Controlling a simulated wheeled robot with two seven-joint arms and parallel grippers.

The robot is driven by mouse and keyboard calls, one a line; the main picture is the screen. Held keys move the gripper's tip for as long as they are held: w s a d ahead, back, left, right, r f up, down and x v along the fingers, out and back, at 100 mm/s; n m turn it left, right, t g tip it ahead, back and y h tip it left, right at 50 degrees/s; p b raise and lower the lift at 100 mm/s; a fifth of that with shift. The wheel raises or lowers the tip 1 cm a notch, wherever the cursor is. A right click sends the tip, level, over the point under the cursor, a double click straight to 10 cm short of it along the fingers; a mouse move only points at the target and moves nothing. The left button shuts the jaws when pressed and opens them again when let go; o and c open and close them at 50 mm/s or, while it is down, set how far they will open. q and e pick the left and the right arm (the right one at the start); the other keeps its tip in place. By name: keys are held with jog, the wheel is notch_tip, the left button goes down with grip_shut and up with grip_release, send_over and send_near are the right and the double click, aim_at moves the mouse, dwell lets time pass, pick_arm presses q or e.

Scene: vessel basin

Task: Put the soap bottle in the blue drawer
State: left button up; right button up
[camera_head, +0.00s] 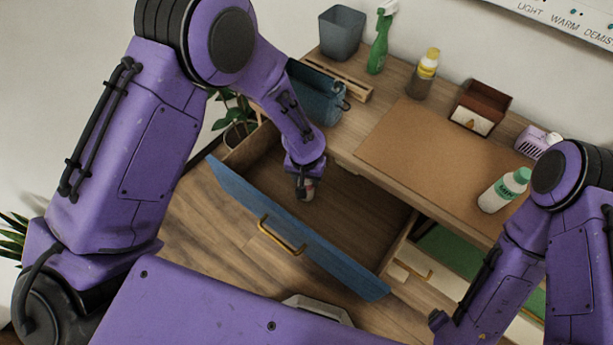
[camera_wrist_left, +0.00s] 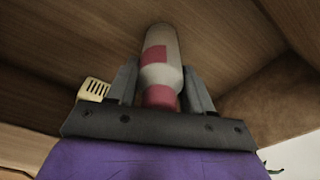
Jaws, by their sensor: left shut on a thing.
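The blue-fronted drawer (camera_head: 235,196) stands pulled open below the desk top, and its wooden inside shows. My left gripper (camera_head: 303,181) reaches down into the drawer opening. It is shut on a white and red bottle, which I take for the soap bottle (camera_head: 307,190); its label cannot be read. In the left wrist view the soap bottle (camera_wrist_left: 161,50) lies between the two grey fingers of the left gripper (camera_wrist_left: 160,85), with wooden drawer surfaces around it. Whether the bottle touches the drawer floor I cannot tell. My right gripper is out of view.
A blue container (camera_head: 318,95) sits near my left forearm. The drawer's right part is empty.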

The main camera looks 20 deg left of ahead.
pick_arm(q)
jog(key=shift+f, duration=0.3)
jog(key=shift+f, duration=0.15)
jog(key=o, duration=1.3)
jog(key=r, duration=0.4)
jog(key=s+r, duration=0.1)
jog(key=r, duration=0.7)
jog(key=shift+s+r, duration=0.15)
jog(key=shift+s, duration=0.05)
jog(key=shift+d, duration=0.1)
